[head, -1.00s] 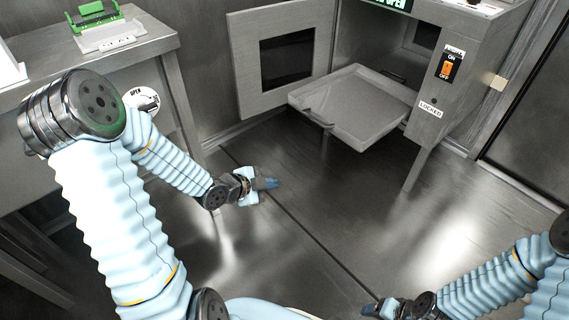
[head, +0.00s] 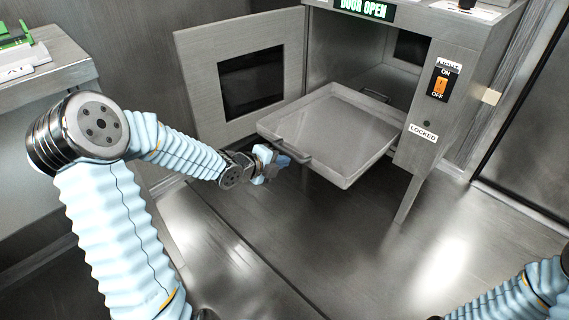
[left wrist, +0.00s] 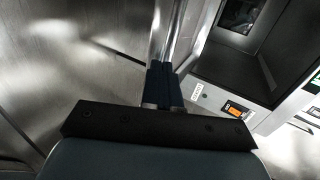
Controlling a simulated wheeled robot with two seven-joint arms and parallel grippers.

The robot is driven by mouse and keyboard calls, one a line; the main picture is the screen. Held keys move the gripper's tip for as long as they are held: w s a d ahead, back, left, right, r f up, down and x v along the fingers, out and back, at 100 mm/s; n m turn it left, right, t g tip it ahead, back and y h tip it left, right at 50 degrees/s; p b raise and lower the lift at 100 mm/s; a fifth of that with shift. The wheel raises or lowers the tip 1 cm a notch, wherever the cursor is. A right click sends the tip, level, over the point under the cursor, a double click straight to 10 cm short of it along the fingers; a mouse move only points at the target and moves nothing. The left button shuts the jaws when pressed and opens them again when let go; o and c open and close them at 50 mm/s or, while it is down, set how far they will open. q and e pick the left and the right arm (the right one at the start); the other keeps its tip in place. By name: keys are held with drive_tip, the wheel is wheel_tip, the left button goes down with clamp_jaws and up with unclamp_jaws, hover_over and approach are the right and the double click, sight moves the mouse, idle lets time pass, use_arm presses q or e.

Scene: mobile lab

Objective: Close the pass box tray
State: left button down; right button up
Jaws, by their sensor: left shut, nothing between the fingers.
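The pass box tray (head: 345,143) is a flat, empty grey metal tray. It sticks out of the pass box opening, with a handle (head: 292,152) on its front edge. The pass box (head: 412,150) is a metal cabinet, and its door (head: 200,83) is swung open to the left. My left gripper (head: 283,160) is shut and empty, close to the tray's front handle; I cannot tell if it touches. Its dark shut fingers also show in the left wrist view (left wrist: 162,82). My right gripper is outside the frame; only part of my right arm shows at the lower right.
A lit "DOOR OPEN" sign (head: 364,9) is above the opening. An orange ON/OFF switch (head: 440,87) and a "LOCKED" label (head: 423,132) are on the right post. A bench (head: 60,85) with a green device (head: 14,38) stands at the left. The floor ahead is clear.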

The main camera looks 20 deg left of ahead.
use_arm(q)
drive_tip(key=shift+w+d+f, duration=0.15)
drive_tip(key=shift+w+d, duration=0.15)
drive_tip(key=shift+w, duration=0.35)
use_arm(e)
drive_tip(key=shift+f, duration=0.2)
